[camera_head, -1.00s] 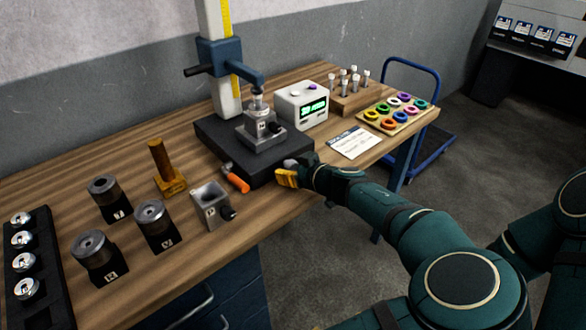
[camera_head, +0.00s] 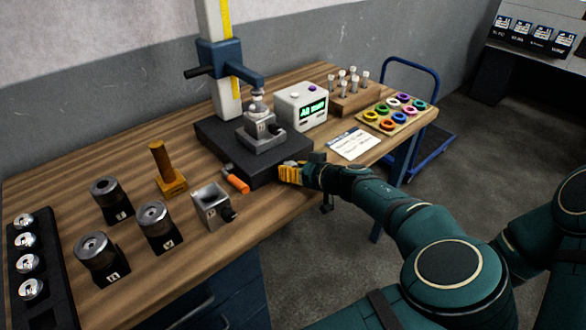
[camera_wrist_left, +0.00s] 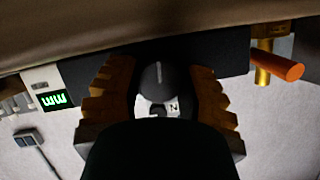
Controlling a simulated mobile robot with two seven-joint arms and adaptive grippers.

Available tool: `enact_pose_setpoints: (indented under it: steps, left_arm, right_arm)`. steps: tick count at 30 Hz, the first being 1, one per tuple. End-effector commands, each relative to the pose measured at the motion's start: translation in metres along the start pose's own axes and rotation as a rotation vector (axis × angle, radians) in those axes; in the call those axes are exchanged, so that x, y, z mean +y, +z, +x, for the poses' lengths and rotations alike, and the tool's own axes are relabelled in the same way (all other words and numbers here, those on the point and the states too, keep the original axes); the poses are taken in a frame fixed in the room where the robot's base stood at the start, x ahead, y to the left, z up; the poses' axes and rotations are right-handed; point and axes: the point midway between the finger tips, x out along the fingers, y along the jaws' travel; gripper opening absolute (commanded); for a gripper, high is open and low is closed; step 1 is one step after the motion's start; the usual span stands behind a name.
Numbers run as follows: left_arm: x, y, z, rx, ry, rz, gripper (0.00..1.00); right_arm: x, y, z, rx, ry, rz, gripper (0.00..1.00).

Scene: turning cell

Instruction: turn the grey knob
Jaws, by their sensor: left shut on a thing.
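The grey knob (camera_wrist_left: 152,78) is dark and round with a pale line on its face. It shows in the left wrist view between my fingers, with a white patch marked with a letter beside it. My left gripper (camera_wrist_left: 160,92) is shut on the knob, one orange-yellow finger on each side. In the head view my left gripper (camera_head: 292,172) is at the front right side of the black stand base (camera_head: 230,158). The knob is hidden behind the gripper there. My right gripper is not in view.
A metal block (camera_head: 261,135) sits on the base under the stand's blue arm (camera_head: 233,72). A display box (camera_head: 302,107) stands behind; a card (camera_head: 353,143) lies to the right. Black holders stand at the left.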

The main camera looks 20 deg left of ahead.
Motion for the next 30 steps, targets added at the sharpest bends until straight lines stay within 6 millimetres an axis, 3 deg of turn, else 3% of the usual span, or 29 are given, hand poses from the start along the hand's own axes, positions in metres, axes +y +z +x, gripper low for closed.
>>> enact_pose_setpoints:
  steps: [5, 6, 8, 9, 20, 25, 30]
  left_arm:
    - [-0.001, 0.0, 0.001, 0.0, -0.001, -0.002, 0.03]
    - [-0.001, 0.0, 0.001, 0.0, -0.001, -0.002, 0.45]
    - [-0.001, 0.0, 0.001, 0.0, -0.001, -0.002, 0.66]
    - [-0.001, 0.0, 0.001, 0.0, -0.001, -0.003, 0.72]
    - [0.0, 0.0, -0.003, 0.001, 0.001, -0.004, 0.72]
    - [0.001, 0.0, -0.025, 0.002, 0.004, -0.005, 0.72]
    - [0.0, 0.0, -0.06, 0.002, 0.005, -0.004, 0.72]
  right_arm:
    - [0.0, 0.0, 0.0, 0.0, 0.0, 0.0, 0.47]
    - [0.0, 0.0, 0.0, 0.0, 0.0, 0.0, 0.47]
    - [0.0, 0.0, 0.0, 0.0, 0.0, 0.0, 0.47]
    - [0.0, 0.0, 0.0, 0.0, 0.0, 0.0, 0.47]
    - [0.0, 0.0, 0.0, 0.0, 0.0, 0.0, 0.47]
    - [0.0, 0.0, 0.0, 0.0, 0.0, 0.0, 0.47]
    - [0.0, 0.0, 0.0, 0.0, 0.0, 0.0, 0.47]
